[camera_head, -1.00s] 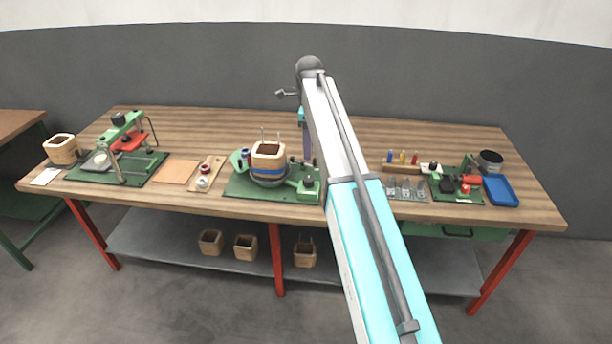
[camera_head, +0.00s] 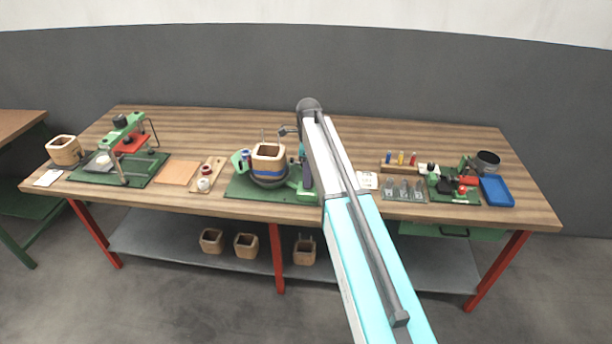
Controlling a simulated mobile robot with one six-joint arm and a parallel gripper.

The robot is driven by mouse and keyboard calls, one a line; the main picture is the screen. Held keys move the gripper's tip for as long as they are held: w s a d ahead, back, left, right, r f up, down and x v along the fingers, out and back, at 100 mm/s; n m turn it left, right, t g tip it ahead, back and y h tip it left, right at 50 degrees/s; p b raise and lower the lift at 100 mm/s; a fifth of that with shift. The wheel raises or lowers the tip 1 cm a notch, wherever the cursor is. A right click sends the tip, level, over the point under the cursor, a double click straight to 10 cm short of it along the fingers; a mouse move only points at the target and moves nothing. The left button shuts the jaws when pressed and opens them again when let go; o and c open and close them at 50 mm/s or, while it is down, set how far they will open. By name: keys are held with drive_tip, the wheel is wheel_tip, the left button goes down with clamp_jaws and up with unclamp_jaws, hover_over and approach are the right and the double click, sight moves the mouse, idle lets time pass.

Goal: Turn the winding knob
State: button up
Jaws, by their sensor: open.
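The winding station stands mid-table on a green base plate (camera_head: 238,190). A square wooden coil former (camera_head: 268,157) with dark and blue bands sits upright on it, with thin pins rising from its top. My gripper (camera_head: 284,131) is small in view, open and empty, pointing left from the arm's end. In the picture it lies just above and right of the former; the depth between them is unclear.
Left of the station are a wooden board with small spools (camera_head: 205,182), a copper-coloured sheet (camera_head: 176,172) and a green press (camera_head: 124,150). Right of my arm are a white card (camera_head: 367,180), clamps and a blue tray (camera_head: 497,192). The table's back strip is clear.

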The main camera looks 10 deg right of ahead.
drive_tip(key=shift+f, duration=0.85)
drive_tip(key=shift+c, duration=0.3)
drive_tip(key=c, duration=1)
drive_tip(key=shift+a, duration=0.1)
